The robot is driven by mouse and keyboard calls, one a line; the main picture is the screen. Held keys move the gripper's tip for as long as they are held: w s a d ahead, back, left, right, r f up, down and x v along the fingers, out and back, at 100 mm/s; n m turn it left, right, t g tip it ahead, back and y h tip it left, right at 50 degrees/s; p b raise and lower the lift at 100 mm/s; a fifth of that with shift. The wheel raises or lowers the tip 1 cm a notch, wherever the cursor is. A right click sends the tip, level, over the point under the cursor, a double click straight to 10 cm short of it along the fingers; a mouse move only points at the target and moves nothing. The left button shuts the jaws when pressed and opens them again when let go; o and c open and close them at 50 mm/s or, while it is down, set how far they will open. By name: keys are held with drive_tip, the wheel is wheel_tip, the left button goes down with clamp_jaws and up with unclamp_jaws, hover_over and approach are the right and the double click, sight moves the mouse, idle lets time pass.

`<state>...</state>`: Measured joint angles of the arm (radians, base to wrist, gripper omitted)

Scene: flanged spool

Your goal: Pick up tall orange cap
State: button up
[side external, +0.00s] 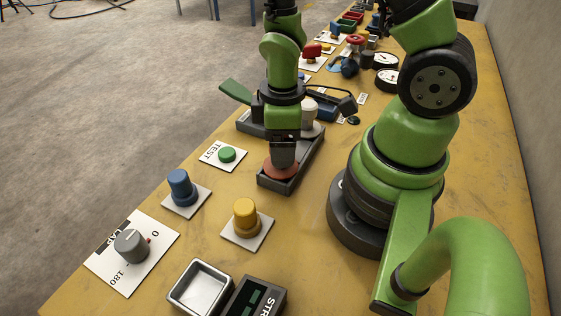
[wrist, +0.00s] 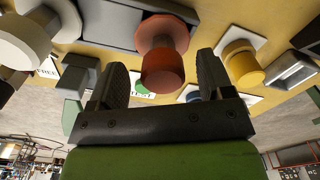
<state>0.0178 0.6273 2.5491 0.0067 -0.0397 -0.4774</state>
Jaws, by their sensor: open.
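The orange-red cap (wrist: 162,68) shows in the wrist view as a rounded knob with a wider flange behind it. In the side external view only its reddish flange (side external: 281,170) shows, at the near end of a dark grey tray (side external: 305,164). My gripper (side external: 284,158) is right above it, pointing down, and hides most of the cap. In the wrist view my gripper (wrist: 160,66) is open, with one dark finger to each side of the cap. Gaps show between the cap and both fingers.
A yellow cap (side external: 246,214), a blue cap (side external: 180,186) and a green TEST button (side external: 227,155) stand nearby on white plates. A white knob (side external: 309,112) stands behind my gripper. A grey dial (side external: 131,245) and an empty metal tray (side external: 201,287) are at the front.

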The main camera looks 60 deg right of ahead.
drive_tip(key=shift+a+f, duration=0.1)
drive_tip(key=shift+f, duration=1.55)
drive_tip(key=c, duration=1.3)
drive_tip(key=shift+r, duration=0.1)
